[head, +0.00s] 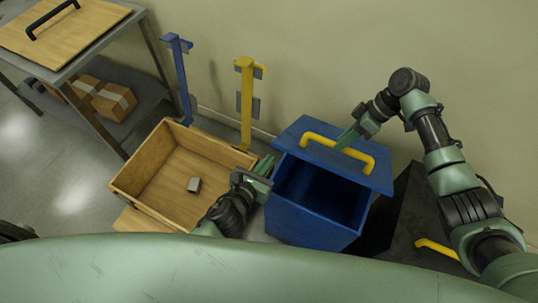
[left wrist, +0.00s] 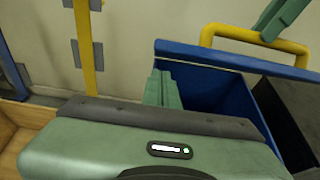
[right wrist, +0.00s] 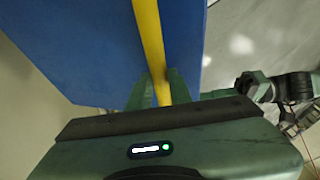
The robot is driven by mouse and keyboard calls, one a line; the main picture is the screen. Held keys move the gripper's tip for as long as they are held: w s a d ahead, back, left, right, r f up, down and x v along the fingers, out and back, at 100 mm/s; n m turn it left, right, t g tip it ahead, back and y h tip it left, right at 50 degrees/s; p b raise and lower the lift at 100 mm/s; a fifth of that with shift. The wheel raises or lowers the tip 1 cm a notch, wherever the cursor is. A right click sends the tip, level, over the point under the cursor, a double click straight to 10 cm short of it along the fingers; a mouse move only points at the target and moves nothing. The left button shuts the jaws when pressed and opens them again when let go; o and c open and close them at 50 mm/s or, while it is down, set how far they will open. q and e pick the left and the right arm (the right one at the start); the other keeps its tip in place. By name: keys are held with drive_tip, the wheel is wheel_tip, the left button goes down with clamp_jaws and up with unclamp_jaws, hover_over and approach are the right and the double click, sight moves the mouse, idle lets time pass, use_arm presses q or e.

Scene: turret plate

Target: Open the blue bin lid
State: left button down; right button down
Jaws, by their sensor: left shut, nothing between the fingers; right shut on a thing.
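The blue bin (head: 298,222) stands in the middle with its dark inside showing below the raised blue lid (head: 288,139). The lid sits over the far part of the opening and carries a yellow handle (head: 368,164). My right gripper (head: 347,138) is shut on this handle; the right wrist view shows the yellow bar (right wrist: 148,35) between its fingers (right wrist: 158,90), in front of the lid (right wrist: 75,50). My left gripper (head: 264,165) is shut and empty at the bin's left side. In the left wrist view its fingers (left wrist: 160,88) are together beside the bin (left wrist: 235,115).
An open wooden box (head: 150,177) with a small grey block (head: 194,184) stands left of the bin. Blue (head: 180,80) and yellow (head: 246,105) posts stand behind it. A dark bin (head: 415,215) is at the right. A grey table (head: 88,50) is at upper left.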

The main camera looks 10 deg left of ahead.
sight(274, 145)
use_arm(q)
drive_tip(key=shift+w+d+r, duration=0.15)
drive_tip(key=shift+w+r, duration=0.35)
drive_tip(key=shift+r, duration=0.3)
use_arm(e)
drive_tip(key=shift+w+d+f, duration=0.2)
drive_tip(key=shift+w+d, duration=0.05)
drive_tip(key=shift+d, duration=0.1)
use_arm(q)
drive_tip(key=shift+w+d+r, duration=0.1)
drive_tip(key=shift+w+r, duration=0.15)
drive_tip(key=shift+r, duration=0.2)
drive_tip(key=shift+w+d+r, duration=0.1)
drive_tip(key=shift+w+r, duration=0.15)
drive_tip(key=shift+r, duration=0.2)
drive_tip(key=shift+w+r, duration=0.15)
drive_tip(key=shift+r, duration=0.1)
use_arm(e)
drive_tip(key=shift+s+a, duration=0.1)
drive_tip(key=shift+f, duration=0.1)
use_arm(q)
drive_tip(key=shift+w, duration=0.1)
use_arm(e)
drive_tip(key=c, duration=1.3)
unclamp_jaws()
use_arm(q)
drive_tip(key=shift+a+f, duration=0.1)
drive_tip(key=shift+f, duration=0.1)
use_arm(e)
drive_tip(key=shift+a, duration=0.15)
